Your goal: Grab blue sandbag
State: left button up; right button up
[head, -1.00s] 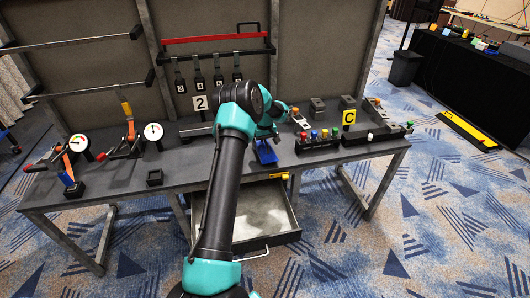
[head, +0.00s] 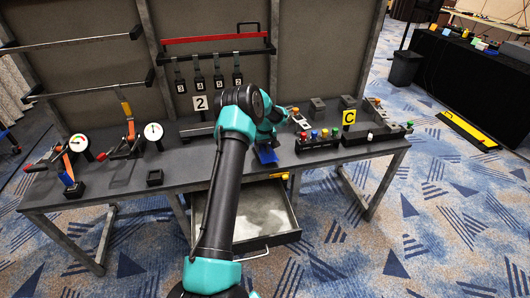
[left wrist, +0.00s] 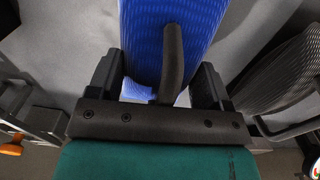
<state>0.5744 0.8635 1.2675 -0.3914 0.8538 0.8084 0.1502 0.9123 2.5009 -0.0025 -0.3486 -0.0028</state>
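The blue sandbag (head: 266,154) lies on the grey workbench (head: 205,165) near its front edge, right of the middle. My left gripper, at the end of the teal and black arm, is right over it and hides part of it in the head view. In the left wrist view the sandbag (left wrist: 200,30) is in front of my left gripper (left wrist: 160,85), with its dark strap (left wrist: 172,60) running between the two fingers. The fingers stand apart, one on each side of the strap, with gaps beside it. My right gripper is not in view.
A block with coloured buttons (head: 318,140) stands just right of the sandbag. Gauges (head: 79,143) and orange-handled clamps (head: 129,135) are on the left. An open drawer (head: 265,215) is below the bench. The bench's front left-centre is mostly clear.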

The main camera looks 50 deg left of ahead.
pick_arm(q)
jog(key=c, duration=1.2)
jog(key=shift+r, duration=0.1)
jog(key=shift+c, duration=0.5)
jog(key=shift+r, duration=0.15)
jog(key=shift+r, duration=0.6)
notch_tip(320, 180, up, 2)
jog(key=shift+w+r, duration=0.1)
jog(key=s+d+r, duration=0.1)
jog(key=s+d, duration=0.9)
jog(key=d, duration=0.2)
jog(key=shift+s, duration=0.35)
jog(key=shift+r, duration=0.1)
